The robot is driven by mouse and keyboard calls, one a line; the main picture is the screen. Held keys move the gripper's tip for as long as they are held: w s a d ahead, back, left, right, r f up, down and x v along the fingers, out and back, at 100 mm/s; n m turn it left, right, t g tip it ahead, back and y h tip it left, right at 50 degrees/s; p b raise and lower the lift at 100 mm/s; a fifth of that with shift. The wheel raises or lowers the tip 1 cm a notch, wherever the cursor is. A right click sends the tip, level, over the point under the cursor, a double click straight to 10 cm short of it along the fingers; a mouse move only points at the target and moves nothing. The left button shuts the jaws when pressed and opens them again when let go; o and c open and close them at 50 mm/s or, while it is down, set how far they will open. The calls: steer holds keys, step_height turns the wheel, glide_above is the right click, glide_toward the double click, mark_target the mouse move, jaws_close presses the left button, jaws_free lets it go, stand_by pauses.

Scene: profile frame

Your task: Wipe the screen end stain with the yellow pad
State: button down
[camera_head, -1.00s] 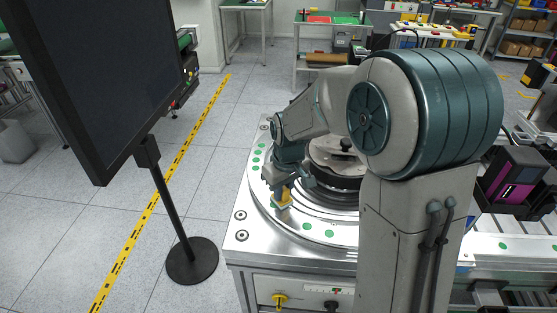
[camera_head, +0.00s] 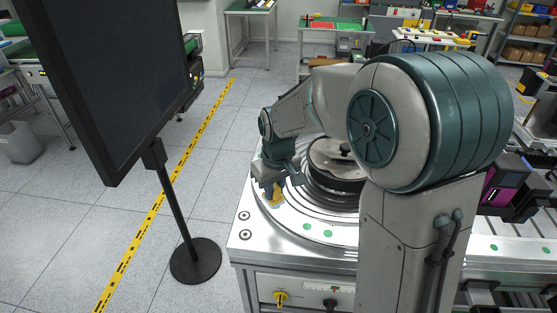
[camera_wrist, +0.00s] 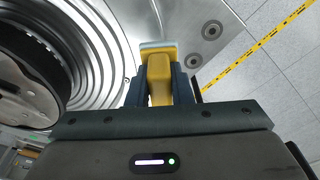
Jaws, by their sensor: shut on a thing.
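The screen (camera_head: 105,75) is a large dark panel on a black stand at the left of the head view. I cannot make out a stain on its face. The yellow pad (camera_wrist: 159,78) shows in the wrist view between the fingers, with a pale grey layer at its far end. My gripper (camera_head: 273,188) is shut on the pad, over the left part of the round metal turntable, well right of the screen. In the head view the pad (camera_head: 277,200) is mostly covered by the fingers, and I cannot tell whether it touches the surface.
The metal turntable station (camera_head: 300,248) fills the middle front. A black round part (camera_head: 325,180) sits at its centre. The stand's round base (camera_head: 196,260) is on the floor. A yellow-black floor stripe (camera_head: 148,222) runs behind the stand. Open floor lies between screen and station.

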steer(key=shift+r+p, duration=0.9)
steer(key=shift+r, duration=0.7)
steer(key=shift+f, duration=0.1)
